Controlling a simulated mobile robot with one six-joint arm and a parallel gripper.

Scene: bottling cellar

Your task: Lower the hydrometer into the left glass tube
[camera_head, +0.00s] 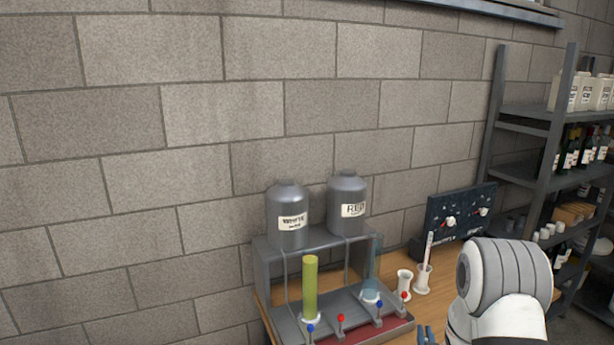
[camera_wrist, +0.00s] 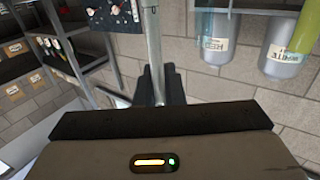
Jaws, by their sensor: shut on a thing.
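The left glass tube (camera_head: 310,287), full of yellow-green liquid, stands upright on the grey filling rack. It also shows at the right edge of the wrist view (camera_wrist: 304,30). My gripper (camera_head: 428,336) is at the bottom of the head view, right of the rack and apart from the tube. In the wrist view my gripper (camera_wrist: 160,88) is shut on a thin, pale grey rod, which I take for the hydrometer (camera_wrist: 153,45). The rod's lower part is hidden by the gripper, and I cannot make it out in the head view.
A second, bluish glass tube (camera_head: 374,265) stands right of the left one. Two white holders stand on the wooden bench, one with an upright stick (camera_head: 429,250). A shelf (camera_head: 535,113) stands at right.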

